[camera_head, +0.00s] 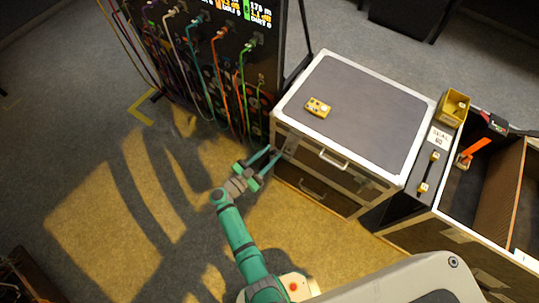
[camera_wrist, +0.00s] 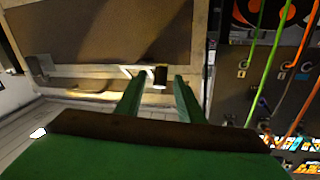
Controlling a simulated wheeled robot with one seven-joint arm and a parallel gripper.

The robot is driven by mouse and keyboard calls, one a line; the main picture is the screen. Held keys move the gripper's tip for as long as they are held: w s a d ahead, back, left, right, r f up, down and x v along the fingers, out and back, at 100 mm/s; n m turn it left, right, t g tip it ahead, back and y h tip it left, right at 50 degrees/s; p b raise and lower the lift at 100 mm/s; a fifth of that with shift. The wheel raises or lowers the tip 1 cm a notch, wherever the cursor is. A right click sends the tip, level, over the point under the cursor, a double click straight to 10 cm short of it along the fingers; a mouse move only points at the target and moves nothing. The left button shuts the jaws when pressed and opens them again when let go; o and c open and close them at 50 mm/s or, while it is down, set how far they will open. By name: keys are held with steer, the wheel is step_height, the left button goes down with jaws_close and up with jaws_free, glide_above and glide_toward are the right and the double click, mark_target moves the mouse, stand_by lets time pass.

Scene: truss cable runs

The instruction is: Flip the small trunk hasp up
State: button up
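The small trunk (camera_head: 360,110) is a dark case with pale metal edges and a grey lid, right of my gripper. A small dark hasp (camera_wrist: 160,75) with a bright lower end shows in the wrist view on the trunk's pale rim. My gripper (camera_head: 273,156) is by the trunk's front left corner in the head view. Its two green fingers are apart with nothing between them. In the wrist view my gripper (camera_wrist: 159,84) points at the hasp, which appears between the fingertips. I cannot tell whether they touch it.
A rack (camera_head: 225,60) with coloured hanging cables stands close to the left of the trunk. A yellow device (camera_head: 317,107) lies on the lid. An open case (camera_head: 470,210) stands at right. The floor at left is clear.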

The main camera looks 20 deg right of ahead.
jaws_close()
steer(key=shift+w, duration=0.1)
